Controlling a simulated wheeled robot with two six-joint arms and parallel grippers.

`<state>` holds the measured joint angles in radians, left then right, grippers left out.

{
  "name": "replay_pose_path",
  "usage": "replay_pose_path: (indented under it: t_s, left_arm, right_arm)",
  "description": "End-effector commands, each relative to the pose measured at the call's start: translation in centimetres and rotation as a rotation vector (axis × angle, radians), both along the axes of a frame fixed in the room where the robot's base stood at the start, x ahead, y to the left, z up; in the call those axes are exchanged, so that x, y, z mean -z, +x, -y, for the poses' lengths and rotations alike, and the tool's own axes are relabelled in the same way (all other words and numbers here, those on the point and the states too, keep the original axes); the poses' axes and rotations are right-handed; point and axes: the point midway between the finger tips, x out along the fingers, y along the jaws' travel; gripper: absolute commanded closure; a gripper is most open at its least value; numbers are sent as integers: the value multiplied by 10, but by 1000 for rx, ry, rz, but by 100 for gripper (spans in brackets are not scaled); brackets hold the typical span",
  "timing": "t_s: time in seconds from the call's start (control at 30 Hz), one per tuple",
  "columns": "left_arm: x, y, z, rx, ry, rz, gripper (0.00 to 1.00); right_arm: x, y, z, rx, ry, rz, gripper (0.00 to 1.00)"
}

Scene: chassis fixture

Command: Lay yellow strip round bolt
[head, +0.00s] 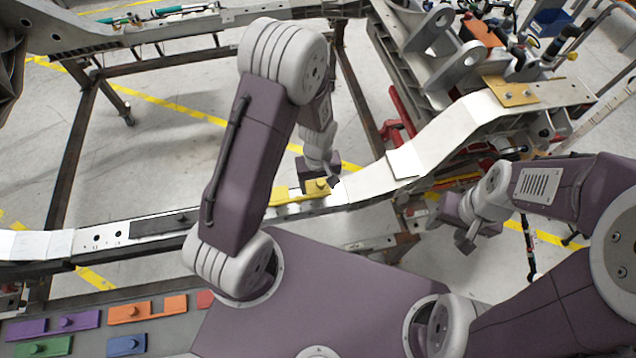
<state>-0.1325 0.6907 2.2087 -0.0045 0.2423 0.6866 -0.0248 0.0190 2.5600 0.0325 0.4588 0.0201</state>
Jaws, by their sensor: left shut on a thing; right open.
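The yellow strip (286,194) is at the white chassis rail (357,187), partly hidden behind my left arm. A raised yellow part shows at its right end, by the gripper. My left gripper (330,181) reaches down from above and is shut on the strip's right end. The bolt under or beside the strip cannot be made out, and I cannot tell whether the strip touches the rail. My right gripper (466,238) is open and empty, apart from the rail on its near side.
A black strip (160,224) lies on the rail to the left. Purple (84,320), orange (160,307), green (30,348) and blue (127,345) strips lie at the lower left. A gold plate (508,92) and an orange part (484,32) are at the upper right.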

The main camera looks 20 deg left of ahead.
Motion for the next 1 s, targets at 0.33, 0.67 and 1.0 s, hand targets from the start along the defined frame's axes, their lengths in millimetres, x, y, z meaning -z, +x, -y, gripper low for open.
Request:
replay_pose_path:
  t_s: [0.33,0.67,1.0]
  left_arm:
    - [5,0,0,0,0,0,82]
    - [18,0,0,0,0,1,82]
    - [30,0,0,0,0,1,82]
  right_arm:
    - [4,0,0,0,0,0,50]
    - [14,0,0,0,0,0,50]
    - [23,0,0,0,0,0,50]
